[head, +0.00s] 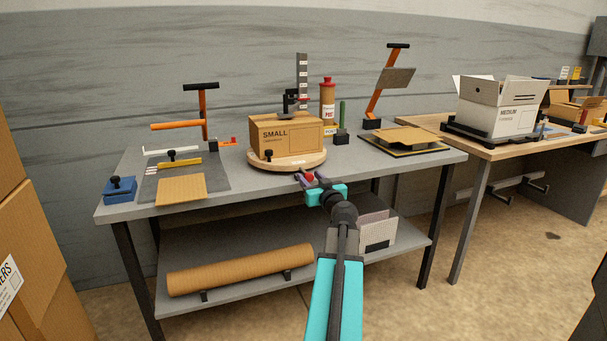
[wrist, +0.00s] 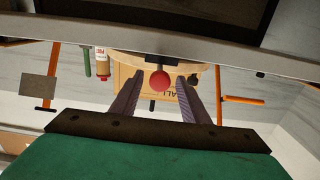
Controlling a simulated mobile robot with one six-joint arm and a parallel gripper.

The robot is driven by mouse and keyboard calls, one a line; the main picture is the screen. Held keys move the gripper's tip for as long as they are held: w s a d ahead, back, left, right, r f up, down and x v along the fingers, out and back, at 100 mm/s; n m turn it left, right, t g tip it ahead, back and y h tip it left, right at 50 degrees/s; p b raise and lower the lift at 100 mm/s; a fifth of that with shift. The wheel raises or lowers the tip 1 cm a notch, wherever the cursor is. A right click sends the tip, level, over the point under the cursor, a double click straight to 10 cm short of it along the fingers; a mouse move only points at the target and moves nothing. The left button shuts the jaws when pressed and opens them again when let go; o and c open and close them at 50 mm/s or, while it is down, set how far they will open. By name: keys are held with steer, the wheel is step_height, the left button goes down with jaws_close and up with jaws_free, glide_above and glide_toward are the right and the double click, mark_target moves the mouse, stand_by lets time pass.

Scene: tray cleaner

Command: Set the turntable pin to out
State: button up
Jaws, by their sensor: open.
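The turntable (head: 287,164) is a round wooden disc near the front edge of the grey bench, with a cardboard box marked SMALL (head: 286,135) on it. The pin's red ball knob (head: 309,176) shows just below the disc at the bench edge. In the wrist view, which is upside down, the red knob (wrist: 159,80) lies between my two fingers with a gap on each side. My gripper (wrist: 154,84) is open, and in the head view my gripper (head: 308,178) is at the bench's front edge. How far the pin is in or out cannot be told.
A grey mat with a cardboard sheet (head: 181,189) and a blue block (head: 120,190) are at the left. A red-capped bottle (head: 328,108) and an orange-handled stand (head: 387,88) are behind and right. A cardboard roll (head: 241,270) lies on the lower shelf.

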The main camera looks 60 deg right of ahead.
mark_target(305, 172)
steer(key=shift+x, duration=2.55)
jaws_close()
